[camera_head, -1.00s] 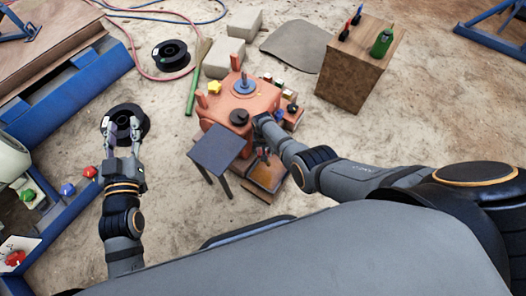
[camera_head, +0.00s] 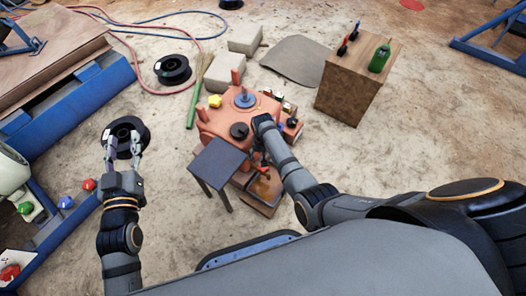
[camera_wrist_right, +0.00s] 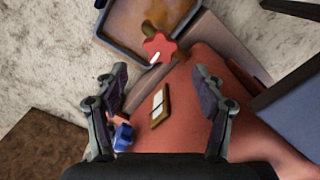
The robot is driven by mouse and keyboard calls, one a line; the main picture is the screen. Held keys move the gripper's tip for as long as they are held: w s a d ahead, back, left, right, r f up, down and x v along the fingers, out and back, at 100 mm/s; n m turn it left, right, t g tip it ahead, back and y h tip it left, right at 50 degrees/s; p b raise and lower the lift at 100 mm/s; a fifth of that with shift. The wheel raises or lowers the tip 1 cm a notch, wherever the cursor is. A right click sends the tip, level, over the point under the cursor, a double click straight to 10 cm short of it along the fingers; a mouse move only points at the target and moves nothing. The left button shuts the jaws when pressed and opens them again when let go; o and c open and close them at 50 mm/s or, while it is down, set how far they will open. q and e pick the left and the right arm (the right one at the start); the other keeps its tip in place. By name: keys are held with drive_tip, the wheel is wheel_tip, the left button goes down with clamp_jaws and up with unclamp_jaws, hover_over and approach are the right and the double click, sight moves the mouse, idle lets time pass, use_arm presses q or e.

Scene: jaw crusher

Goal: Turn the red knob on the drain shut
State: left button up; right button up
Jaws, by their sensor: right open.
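The red knob (camera_wrist_right: 158,46) shows in the right wrist view, star-shaped with a pale mark, on a short drain stub at the corner of a grey tray (camera_wrist_right: 112,46) holding brown stuff. A bit of red by my right arm in the head view (camera_head: 257,167) looks like the same knob. My right gripper (camera_wrist_right: 161,88) is open and empty; the knob lies beyond its fingertips, roughly centred between them. In the head view its fingers are hidden behind the wrist. My left gripper (camera_head: 124,162) is apart from the crusher, with its fingers spread before a black spool (camera_head: 139,127).
The orange crusher (camera_head: 218,124) stands mid-floor. A dark small table (camera_head: 218,158) stands close left of the drain. A wooden cabinet (camera_head: 345,95) is at the right. Blue-framed benches (camera_head: 80,85) line the left.

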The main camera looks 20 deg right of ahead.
wheel_tip(320, 180, up, 5)
drive_tip(key=shift+r, duration=0.1)
idle(0.6)
